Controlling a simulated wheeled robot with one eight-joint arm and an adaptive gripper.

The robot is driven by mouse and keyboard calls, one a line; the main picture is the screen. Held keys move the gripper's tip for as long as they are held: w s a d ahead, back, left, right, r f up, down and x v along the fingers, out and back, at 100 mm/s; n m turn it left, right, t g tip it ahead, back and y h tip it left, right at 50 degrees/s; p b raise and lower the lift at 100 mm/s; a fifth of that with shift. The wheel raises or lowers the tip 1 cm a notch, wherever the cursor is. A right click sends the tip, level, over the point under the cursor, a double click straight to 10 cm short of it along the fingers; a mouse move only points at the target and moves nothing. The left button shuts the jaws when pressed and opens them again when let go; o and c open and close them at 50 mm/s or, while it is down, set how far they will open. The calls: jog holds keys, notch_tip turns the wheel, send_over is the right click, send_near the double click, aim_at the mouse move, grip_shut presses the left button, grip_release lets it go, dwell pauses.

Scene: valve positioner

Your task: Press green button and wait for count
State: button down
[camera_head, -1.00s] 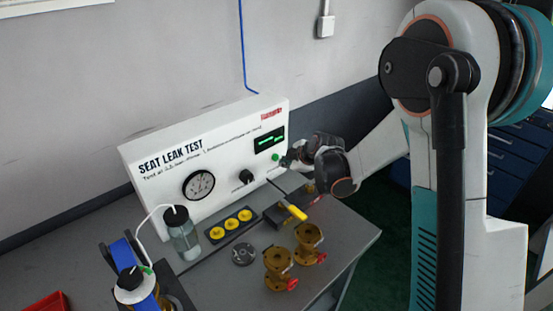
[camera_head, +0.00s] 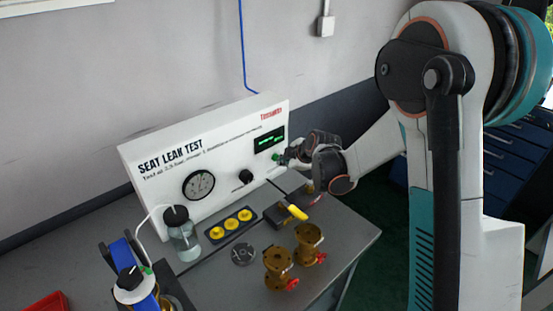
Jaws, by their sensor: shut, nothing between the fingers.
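The white seat leak test panel (camera_head: 215,165) stands at the back of the grey bench. The green button (camera_head: 275,157) is at its right side, below the dark display (camera_head: 268,140) with green marks too small to read. My gripper (camera_head: 283,159) is shut and empty, with its tip at the green button. It looks to be touching the button, and partly covers it. I cannot tell whether the button is pushed in.
A gauge (camera_head: 199,184) and black knob (camera_head: 246,176) are on the panel. Two brass valve bodies (camera_head: 278,268), a yellow-handled part (camera_head: 297,212), a grey disc (camera_head: 243,254) and a clear bottle (camera_head: 182,238) stand on the bench (camera_head: 335,235). A blue-banded device (camera_head: 135,285) is at front left.

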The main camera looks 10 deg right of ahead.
jog(key=shift+w+a, duration=0.25)
jog(key=shift+w, duration=0.1)
dwell(0.5)
jog(key=shift+s, duration=0.1)
jog(key=shift+s+d, duration=0.5)
jog(key=shift+s, duration=0.15)
jog(key=shift+s+d, duration=0.1)
jog(key=s+d, duration=0.1)
jog(key=s, duration=0.1)
jog(key=s+d, duration=0.1)
jog(key=s, duration=0.1)
jog(key=shift+d+b, duration=0.3)
jog(key=shift+b, duration=0.1)
dwell(0.3)
